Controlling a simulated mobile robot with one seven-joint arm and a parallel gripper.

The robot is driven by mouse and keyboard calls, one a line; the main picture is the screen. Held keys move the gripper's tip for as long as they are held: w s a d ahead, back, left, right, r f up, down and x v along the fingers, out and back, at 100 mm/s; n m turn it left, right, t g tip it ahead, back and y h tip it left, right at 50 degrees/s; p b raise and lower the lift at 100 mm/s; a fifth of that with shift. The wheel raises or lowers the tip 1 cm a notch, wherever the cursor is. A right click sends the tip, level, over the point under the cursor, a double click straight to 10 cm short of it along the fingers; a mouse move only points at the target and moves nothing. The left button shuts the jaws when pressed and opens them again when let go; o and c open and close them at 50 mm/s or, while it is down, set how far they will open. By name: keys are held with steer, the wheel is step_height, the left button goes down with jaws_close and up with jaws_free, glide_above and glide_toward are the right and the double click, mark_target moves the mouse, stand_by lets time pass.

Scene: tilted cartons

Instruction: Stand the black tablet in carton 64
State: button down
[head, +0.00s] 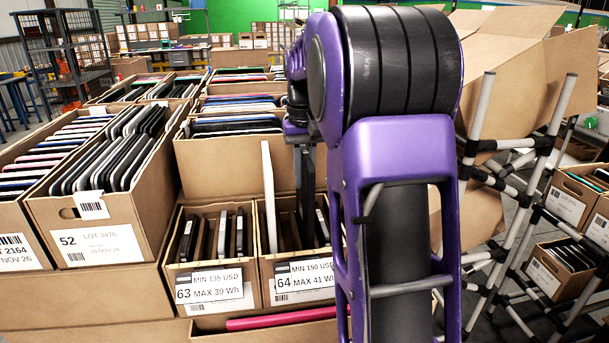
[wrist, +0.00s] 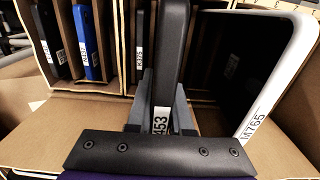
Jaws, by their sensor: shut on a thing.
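My gripper (head: 300,142) is shut on the black tablet (head: 306,195), which hangs upright over carton 64 (head: 298,284). In the wrist view, the black tablet (wrist: 171,45) sits between the two fingers of my gripper (wrist: 163,108), with a white label partly showing. Its lower end overlaps the carton's opening in the head view; I cannot tell how deep it is or whether it touches anything. Carton 64 has slots with other dark tablets, partly hidden by my arm. A tall white-edged tablet (head: 269,190), labelled M765 in the wrist view (wrist: 255,120), stands up close beside the held one.
Carton 63 (head: 213,285), with several dark tablets, adjoins carton 64 on the left. Carton 52 (head: 100,240) is full of tablets further left. A pink item (head: 280,318) lies below in front. A blue tablet (wrist: 88,42) stands in a slot in the wrist view.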

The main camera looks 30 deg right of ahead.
steer(key=shift+f, duration=0.2)
stand_by(0.4)
stand_by(0.3)
steer(key=c, duration=0.7)
jaws_free()
steer(key=shift+c, duration=0.2)
step_height(320, 180, up, 17)
steer(key=p, duration=0.4)
steer(key=shift+r+p, duration=0.2)
steer(key=shift+p, duration=0.15)
step_height(320, 180, up, 7)
steer(key=p, duration=0.4)
